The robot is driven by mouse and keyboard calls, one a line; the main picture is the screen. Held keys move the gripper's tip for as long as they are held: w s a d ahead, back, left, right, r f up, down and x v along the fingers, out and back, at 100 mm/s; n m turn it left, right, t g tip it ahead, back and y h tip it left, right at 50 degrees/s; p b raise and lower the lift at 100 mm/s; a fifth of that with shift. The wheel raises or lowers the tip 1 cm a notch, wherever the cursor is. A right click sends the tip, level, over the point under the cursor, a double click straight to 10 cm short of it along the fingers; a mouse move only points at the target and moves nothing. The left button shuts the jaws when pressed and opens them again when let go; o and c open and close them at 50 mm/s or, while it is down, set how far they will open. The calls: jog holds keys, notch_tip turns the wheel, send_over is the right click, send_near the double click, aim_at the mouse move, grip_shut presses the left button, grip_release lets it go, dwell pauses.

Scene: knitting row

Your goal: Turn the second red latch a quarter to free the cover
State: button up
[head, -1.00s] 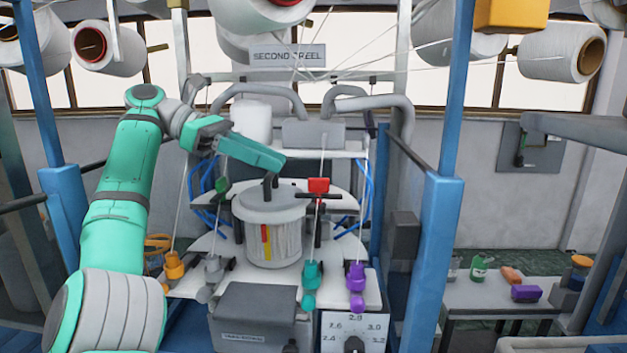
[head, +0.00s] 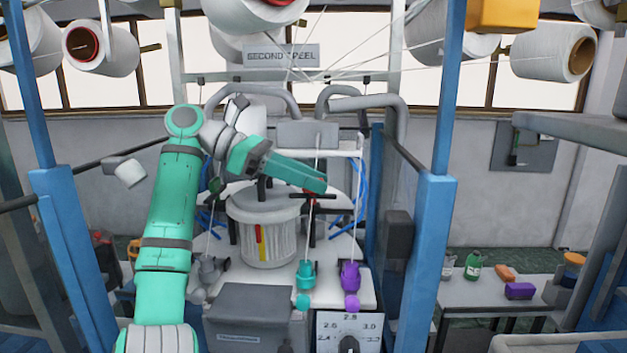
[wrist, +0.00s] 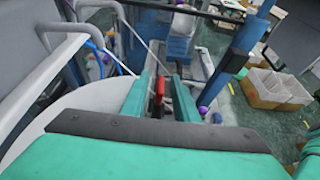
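The red latch (head: 313,193) is at the right of the white drum's black-handled top, mostly hidden behind my gripper (head: 322,186) in the head view. In the wrist view the red latch (wrist: 159,87) shows upright between the two teal fingers of my gripper (wrist: 163,85). The fingers stand apart with a gap beside the red latch; I cannot tell whether either touches it. Only one red latch is seen clearly.
A teal knob (head: 305,275) and a purple knob (head: 350,275) stand in front. Thin yarn strands run upward near the gripper. A blue post (head: 435,230) rises at right, and grey pipes (head: 365,102) arch behind. A side table (head: 470,295) holds small items.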

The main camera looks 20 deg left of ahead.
jog(key=shift+d+f, duration=0.1)
jog(key=shift+d, duration=0.1)
grip_shut()
